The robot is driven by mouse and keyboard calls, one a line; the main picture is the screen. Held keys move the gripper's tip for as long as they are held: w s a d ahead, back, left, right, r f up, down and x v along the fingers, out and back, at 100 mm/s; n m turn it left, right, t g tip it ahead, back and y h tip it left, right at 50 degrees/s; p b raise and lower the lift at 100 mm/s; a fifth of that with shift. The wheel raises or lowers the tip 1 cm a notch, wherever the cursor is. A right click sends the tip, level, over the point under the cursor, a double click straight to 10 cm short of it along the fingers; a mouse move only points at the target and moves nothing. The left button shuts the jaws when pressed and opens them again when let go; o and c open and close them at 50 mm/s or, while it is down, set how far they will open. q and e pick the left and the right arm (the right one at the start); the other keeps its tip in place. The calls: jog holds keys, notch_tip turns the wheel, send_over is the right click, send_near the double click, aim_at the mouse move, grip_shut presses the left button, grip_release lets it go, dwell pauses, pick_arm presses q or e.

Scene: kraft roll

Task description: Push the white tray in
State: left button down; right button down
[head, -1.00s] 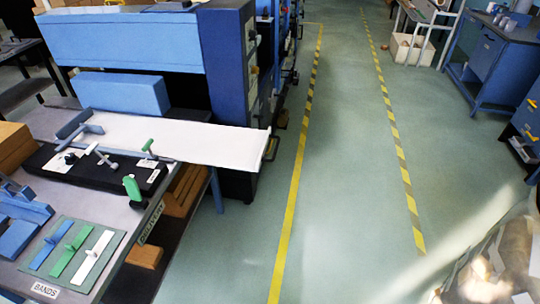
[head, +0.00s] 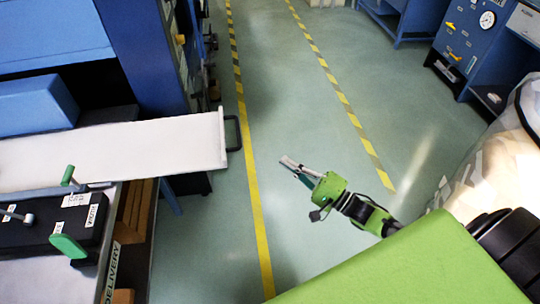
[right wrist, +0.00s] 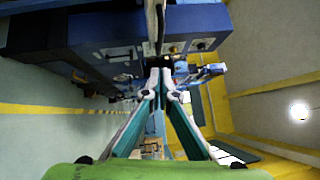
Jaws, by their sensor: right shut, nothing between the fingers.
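The white tray (head: 120,152) sticks out to the right from the blue machine on the left, over the aisle side. A dark handle (head: 233,134) is on its right end. My right gripper (head: 288,162) is right of the handle and slightly nearer, apart from it, over the green floor. Its fingers are shut with nothing between them; the fingertips also show in the right wrist view (right wrist: 163,72). A thin pale upright strip beyond the fingertips there may be the tray seen edge-on; I cannot tell for certain. My left gripper is not in view.
The blue machine (head: 152,60) stands at the left. A blue cabinet with a gauge (head: 478,40) and a large wrapped roll (head: 495,165) are at the right. The aisle floor between is clear.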

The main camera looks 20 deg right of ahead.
jog(key=s+a+b+x, duration=0.1)
jog(key=a+x, duration=0.1)
jog(key=x, duration=0.9)
jog(key=shift+a+b, duration=0.35)
jog(key=shift+b, duration=0.05)
jog(key=shift+r, duration=0.1)
